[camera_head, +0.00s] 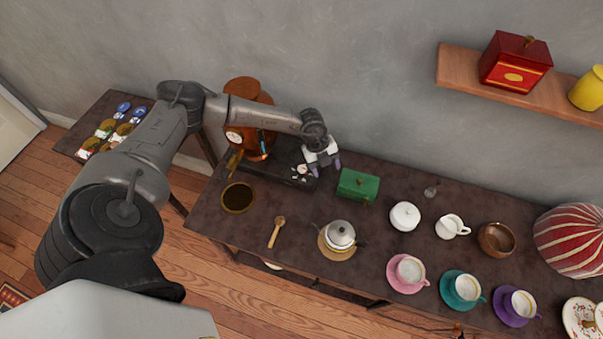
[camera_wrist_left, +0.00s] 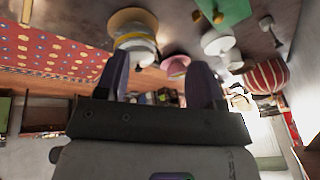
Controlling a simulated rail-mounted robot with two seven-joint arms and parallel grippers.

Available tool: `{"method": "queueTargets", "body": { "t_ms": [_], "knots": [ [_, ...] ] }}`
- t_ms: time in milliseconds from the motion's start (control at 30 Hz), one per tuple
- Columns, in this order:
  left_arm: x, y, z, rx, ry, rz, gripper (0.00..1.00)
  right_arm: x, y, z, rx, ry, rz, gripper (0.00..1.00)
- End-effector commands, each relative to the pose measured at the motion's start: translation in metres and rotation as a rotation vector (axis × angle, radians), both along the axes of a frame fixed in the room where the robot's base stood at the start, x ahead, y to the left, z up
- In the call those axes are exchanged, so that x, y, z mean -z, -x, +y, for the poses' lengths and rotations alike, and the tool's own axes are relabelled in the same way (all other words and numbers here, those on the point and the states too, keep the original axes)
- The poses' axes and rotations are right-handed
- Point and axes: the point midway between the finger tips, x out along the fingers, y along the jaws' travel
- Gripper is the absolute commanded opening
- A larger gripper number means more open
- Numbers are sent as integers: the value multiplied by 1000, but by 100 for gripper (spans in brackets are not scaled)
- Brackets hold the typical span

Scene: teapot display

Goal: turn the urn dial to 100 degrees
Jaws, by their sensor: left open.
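The copper urn (camera_head: 246,128) stands on a black base (camera_head: 272,160) at the back left of the dark table, partly behind my left arm. A round white gauge (camera_head: 234,137) shows on the urn's left side. A small pale knob (camera_head: 302,169) is at the right end of the base, and its marking is too small to read. My left gripper (camera_head: 325,167) is just right of this knob, fingers apart and empty, near the green box. In the left wrist view the two fingers (camera_wrist_left: 160,80) are spread, and neither urn nor dial shows. My right gripper is not in view.
A green box (camera_head: 358,186) stands close to the right of the gripper. A teapot (camera_head: 340,235), a wooden spoon (camera_head: 277,232) and a dark round dish (camera_head: 238,197) are nearer the front. Cups, a lidded white pot (camera_head: 404,216) and a bowl (camera_head: 495,239) spread rightward.

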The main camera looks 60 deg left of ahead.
Motion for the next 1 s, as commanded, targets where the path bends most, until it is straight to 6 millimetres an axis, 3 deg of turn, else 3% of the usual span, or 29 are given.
{"method": "queueTargets", "body": {
  "t_ms": [33, 100, 200, 300, 467, 1000],
  "knots": [
    [6, 2, 31, -36, -84, 43, 62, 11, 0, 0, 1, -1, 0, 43],
    [7, 8, 63, -81, -173, 96, 62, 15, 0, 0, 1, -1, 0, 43],
    [5, 15, 93, -129, -258, 145, 62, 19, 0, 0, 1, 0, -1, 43],
    [6, 20, 109, -156, -303, 173, 62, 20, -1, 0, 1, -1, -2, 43],
    [23, 22, 114, -166, -319, 186, 62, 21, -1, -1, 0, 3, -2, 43],
    [117, 21, 113, -164, -316, 184, 62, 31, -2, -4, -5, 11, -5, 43]
  ]
}}
